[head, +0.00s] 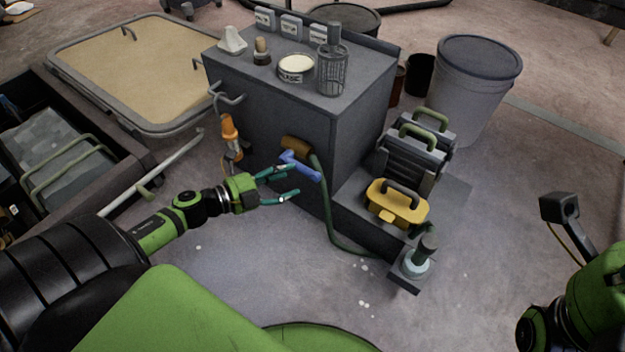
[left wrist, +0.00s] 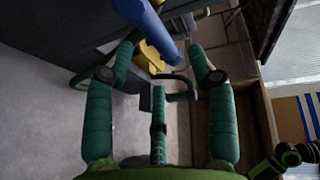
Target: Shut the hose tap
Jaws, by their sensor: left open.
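The hose tap (head: 296,145) has a brass-brown body on the dark side of the cabinet and a blue lever (head: 300,166). A green hose (head: 326,205) runs down from it to the floor. My left gripper (head: 293,181) is open and empty, its teal fingers pointing at the lever from the left, the upper finger close to it. In the left wrist view the blue lever (left wrist: 150,28) lies at the top, near the gap between the fingertips; whether a finger touches it I cannot tell. My right gripper is out of view; only part of that arm shows at lower right.
The cabinet (head: 335,112) carries a wire cage, a round tin and sockets. An orange-handled tool (head: 230,135) hangs left of the tap. A yellow toolbox (head: 397,204) and a pump-like fitting (head: 417,258) stand to the right. Floor below the gripper is clear.

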